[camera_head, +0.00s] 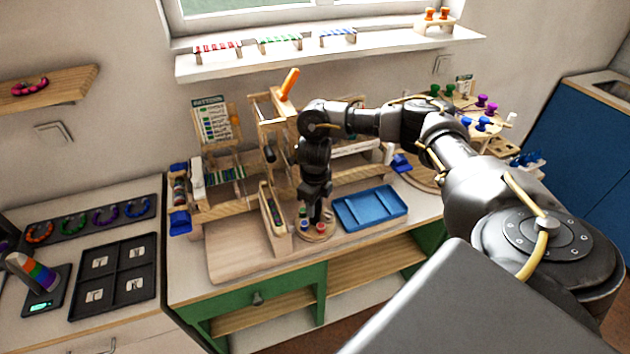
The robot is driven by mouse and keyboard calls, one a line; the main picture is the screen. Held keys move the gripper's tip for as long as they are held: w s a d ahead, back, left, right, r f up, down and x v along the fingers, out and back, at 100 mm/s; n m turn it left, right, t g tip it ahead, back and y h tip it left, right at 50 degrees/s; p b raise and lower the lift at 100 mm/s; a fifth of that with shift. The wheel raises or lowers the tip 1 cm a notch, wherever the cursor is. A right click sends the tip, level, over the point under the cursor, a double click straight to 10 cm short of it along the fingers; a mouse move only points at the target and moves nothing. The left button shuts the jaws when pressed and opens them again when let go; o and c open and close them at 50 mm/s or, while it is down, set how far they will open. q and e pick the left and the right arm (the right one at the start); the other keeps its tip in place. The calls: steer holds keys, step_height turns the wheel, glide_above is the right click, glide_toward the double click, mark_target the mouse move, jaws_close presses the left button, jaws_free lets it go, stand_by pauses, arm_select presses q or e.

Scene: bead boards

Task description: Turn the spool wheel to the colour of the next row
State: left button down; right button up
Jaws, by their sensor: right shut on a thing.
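The spool wheel (325,236) is a small round wooden disc on the table, with red, blue and green spools around it. My right gripper (316,218) points straight down over the middle of the wheel, among the spools. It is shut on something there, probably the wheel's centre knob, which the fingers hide. The pattern card (214,121) with rows of coloured dots stands upright behind the loom (224,176). Its rows are too small to read surely. My left gripper is not in view.
A blue tray (371,207) lies right of the wheel, and a wooden board (236,251) lies left. A wooden frame with an orange handle (288,84) rises behind. Purple and blue pegs (484,124) stand at the back right. Dark trays (114,275) lie on the left counter.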

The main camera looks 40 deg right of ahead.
steer(key=shift+m+p, duration=0.45)
steer(key=shift+m, duration=0.75)
steer(key=o, duration=1)
steer(key=shift+r, duration=0.1)
step_height(320, 180, up, 11)
steer(key=shift+f+p, duration=0.2)
steer(key=shift+p, duration=0.25)
